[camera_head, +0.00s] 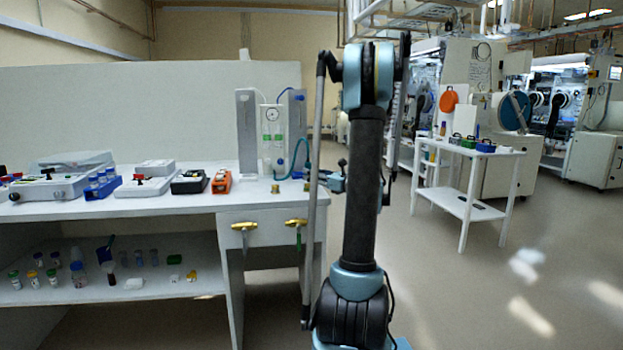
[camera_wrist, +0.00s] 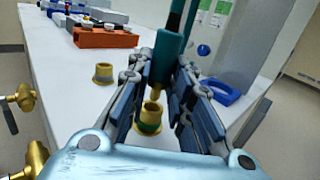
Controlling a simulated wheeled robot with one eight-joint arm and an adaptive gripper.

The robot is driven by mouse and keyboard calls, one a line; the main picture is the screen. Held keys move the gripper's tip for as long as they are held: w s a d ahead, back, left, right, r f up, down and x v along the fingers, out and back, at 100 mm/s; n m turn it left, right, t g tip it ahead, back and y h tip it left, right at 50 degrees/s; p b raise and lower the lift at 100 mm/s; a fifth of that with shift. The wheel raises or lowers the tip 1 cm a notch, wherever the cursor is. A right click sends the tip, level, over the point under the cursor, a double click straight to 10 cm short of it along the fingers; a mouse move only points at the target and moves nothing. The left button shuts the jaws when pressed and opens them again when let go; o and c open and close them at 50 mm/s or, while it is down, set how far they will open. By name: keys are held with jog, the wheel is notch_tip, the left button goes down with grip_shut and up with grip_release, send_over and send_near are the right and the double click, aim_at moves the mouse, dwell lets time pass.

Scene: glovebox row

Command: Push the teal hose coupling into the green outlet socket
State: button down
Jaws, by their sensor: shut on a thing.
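The teal hose coupling (camera_wrist: 167,62) is upright between the fingers of my gripper (camera_wrist: 168,98) in the wrist view, and the gripper is shut on it. Its brass tip points down. The green outlet socket (camera_wrist: 149,123), a brass cup with a green band, stands on the white bench just below the tip. The tip looks close to the socket's mouth; I cannot tell whether they touch. In the head view, my gripper (camera_head: 333,180) is at the bench's right end, partly behind my arm, and the teal hose (camera_head: 297,155) loops from the panel.
A second brass socket (camera_wrist: 103,73) stands left of the green one. A blue open holder (camera_wrist: 224,92) lies to the right. An orange box (camera_wrist: 105,37) is farther back. Brass taps (camera_head: 244,226) stick out from the bench front. A white cart (camera_head: 470,150) stands at the right.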

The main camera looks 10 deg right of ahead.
jog(key=shift+f, duration=0.95)
dwell(0.3)
jog(key=c, duration=1.4)
grip_release()
jog(key=shift+o, duration=0.2)
jog(key=v, duration=1.2)
